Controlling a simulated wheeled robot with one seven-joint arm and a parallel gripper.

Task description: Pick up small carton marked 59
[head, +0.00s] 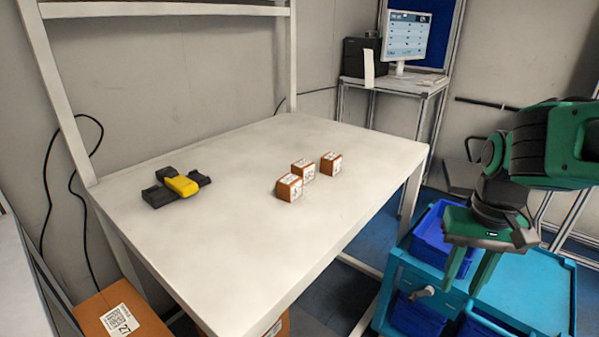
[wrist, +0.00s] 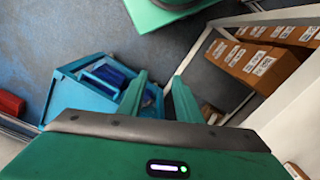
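Three small brown cartons with white labels stand close together on the white table (head: 220,240) in the head view: a front one (head: 289,188), a middle one (head: 304,170) and a right one (head: 331,164). Their numbers are too small to read, so I cannot tell which is marked 59. My gripper (head: 470,272) is at the right, beyond the table's edge and above the blue cart, well apart from the cartons. Its two green fingers are spread with nothing between them, as the wrist view (wrist: 160,90) also shows.
A black and yellow scanner (head: 180,185) lies at the table's left. The blue cart (head: 530,290) with bins stands right of the table. A large carton marked 27 (head: 120,315) is at lower left. Brown boxes (wrist: 258,65) sit on a lower level in the wrist view. The table's front is clear.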

